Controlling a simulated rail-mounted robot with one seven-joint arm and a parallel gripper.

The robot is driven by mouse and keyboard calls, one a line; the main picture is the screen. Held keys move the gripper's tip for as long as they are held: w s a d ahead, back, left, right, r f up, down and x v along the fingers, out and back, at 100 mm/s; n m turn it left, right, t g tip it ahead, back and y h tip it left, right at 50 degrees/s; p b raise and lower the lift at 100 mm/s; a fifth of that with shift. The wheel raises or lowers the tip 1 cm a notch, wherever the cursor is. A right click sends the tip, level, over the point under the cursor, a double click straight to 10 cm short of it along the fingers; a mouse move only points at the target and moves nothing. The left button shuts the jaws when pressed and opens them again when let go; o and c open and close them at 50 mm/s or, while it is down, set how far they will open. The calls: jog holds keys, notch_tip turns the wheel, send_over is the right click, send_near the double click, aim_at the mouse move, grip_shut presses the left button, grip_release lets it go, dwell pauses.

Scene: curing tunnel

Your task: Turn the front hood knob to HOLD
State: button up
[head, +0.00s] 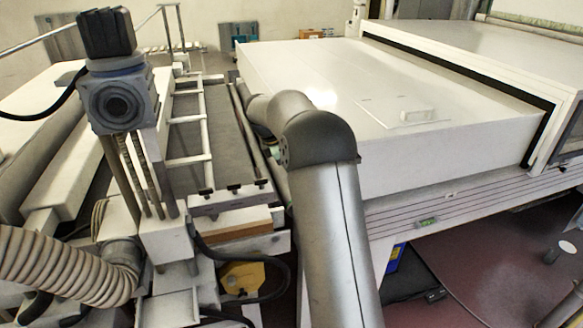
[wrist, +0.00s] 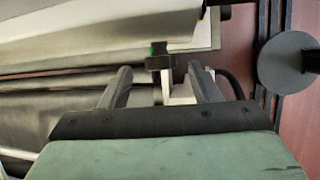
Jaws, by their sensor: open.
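A small dark knob-like part (wrist: 160,62) with a green mark on top shows in the wrist view, in front of a pale block. I cannot read a HOLD mark or its setting. My gripper (wrist: 160,70) is open, its two dark fingers pointing toward this part. The part appears in the gap between the fingertips, with space on both sides. I cannot tell whether it is between them in depth. In the head view my gripper is hidden behind my grey arm, and I cannot make out the knob there.
The large white hood (head: 300,75) lies beyond and right of my arm. A ladder-like frame over a dark belt (head: 218,135) runs to the left. A grey motor unit (head: 118,103) stands front left. In the wrist view a dark grey disc (wrist: 285,62) sits right, over reddish floor.

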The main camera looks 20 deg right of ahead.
jog(key=shift+x, duration=1.85)
jog(key=c, duration=1)
